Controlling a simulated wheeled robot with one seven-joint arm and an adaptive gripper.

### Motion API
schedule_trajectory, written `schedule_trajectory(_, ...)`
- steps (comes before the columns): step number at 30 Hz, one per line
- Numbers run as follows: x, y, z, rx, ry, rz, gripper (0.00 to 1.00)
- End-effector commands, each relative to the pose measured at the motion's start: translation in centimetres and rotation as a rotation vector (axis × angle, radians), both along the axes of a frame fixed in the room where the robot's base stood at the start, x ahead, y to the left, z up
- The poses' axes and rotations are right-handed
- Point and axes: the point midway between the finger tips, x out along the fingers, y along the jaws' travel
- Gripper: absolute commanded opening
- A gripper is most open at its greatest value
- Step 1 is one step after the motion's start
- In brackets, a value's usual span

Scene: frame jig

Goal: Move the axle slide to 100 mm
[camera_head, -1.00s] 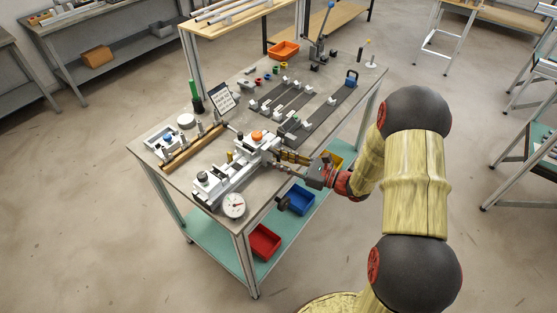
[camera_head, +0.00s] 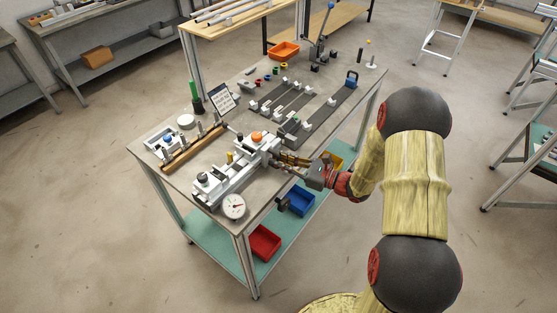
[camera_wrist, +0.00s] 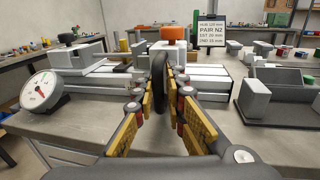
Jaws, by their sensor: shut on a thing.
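The jig is a silver rail assembly (camera_head: 232,181) on the near part of the bench. A block with an orange knob (camera_head: 257,136) stands at its far end; the knob also shows in the wrist view (camera_wrist: 174,33). I cannot tell for sure which block is the axle slide, and no scale is readable. My gripper (camera_head: 278,158) is at the right side of the jig. In the wrist view my gripper (camera_wrist: 161,88) is shut on a dark round handwheel (camera_wrist: 159,72), seen edge-on between the fingers. The fingers hide part of the rails behind.
A white dial gauge (camera_head: 233,206) stands at the near bench edge, left in the wrist view (camera_wrist: 40,91). A printed card (camera_head: 221,98) stands behind. Flat rails (camera_head: 324,117) lie farther right.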

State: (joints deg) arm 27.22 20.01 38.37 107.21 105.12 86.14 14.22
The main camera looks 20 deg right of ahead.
Motion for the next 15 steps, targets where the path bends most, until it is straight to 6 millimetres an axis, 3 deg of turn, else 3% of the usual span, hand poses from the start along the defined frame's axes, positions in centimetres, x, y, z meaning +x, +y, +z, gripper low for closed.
schedule_trajectory(8,-0.1,0.2,0.1,-0.001,-0.002,0.004,0.00)
schedule_trajectory(15,-1.2,1.8,0.3,-0.001,-0.004,0.007,0.00)
